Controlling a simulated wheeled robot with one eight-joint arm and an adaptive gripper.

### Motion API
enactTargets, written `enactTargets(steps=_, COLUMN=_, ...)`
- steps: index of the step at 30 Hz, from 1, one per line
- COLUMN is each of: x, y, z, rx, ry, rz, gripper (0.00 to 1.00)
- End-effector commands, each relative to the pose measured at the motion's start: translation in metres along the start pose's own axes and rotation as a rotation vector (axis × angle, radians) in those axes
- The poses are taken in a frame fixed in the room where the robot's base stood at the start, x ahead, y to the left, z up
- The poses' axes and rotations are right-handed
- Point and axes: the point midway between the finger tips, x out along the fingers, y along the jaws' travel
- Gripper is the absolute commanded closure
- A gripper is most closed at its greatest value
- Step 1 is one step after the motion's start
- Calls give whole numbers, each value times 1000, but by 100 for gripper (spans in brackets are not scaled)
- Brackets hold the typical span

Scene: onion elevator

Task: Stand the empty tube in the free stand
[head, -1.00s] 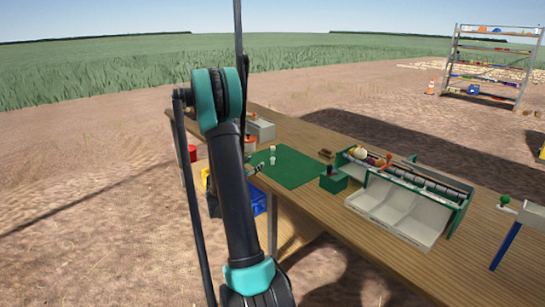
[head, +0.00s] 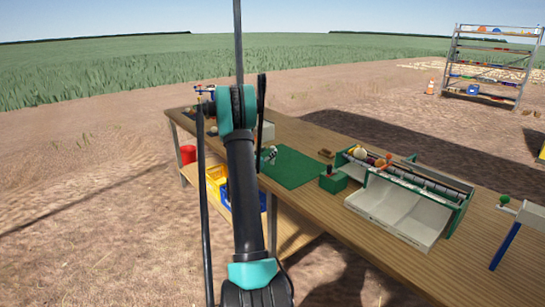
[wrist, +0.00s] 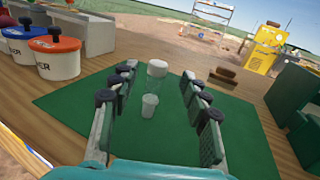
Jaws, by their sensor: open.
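In the wrist view my gripper (wrist: 159,71) is open, with its two jaws spread low over a green mat (wrist: 75,108). I cannot tell for sure which is the empty tube and which is a stand. Neither is visibly gripped. In the head view the mat (head: 303,172) lies on the bench, and the small pieces are mostly hidden by my arm and gripper.
White tubs with blue (wrist: 25,33) and orange (wrist: 55,44) lids stand left of the mat. A brown wooden block (wrist: 223,78) lies beyond it. A green box (head: 333,180) and a sorting tray (head: 405,210) are to the right. Part of the mat is bare.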

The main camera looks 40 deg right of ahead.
Motion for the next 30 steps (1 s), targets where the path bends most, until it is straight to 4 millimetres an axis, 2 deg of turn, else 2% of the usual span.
enactTargets(steps=7, x=13, y=1, z=0, rx=0, ry=0, rz=-1, gripper=54)
enactTargets(steps=16, x=53, y=2, z=0, rx=1, ry=0, rz=-1, gripper=54)
enactTargets(steps=23, x=56, y=2, z=0, rx=1, ry=0, rz=0, gripper=54)
enactTargets(steps=30, x=55, y=2, z=0, rx=1, ry=0, rz=0, gripper=81)
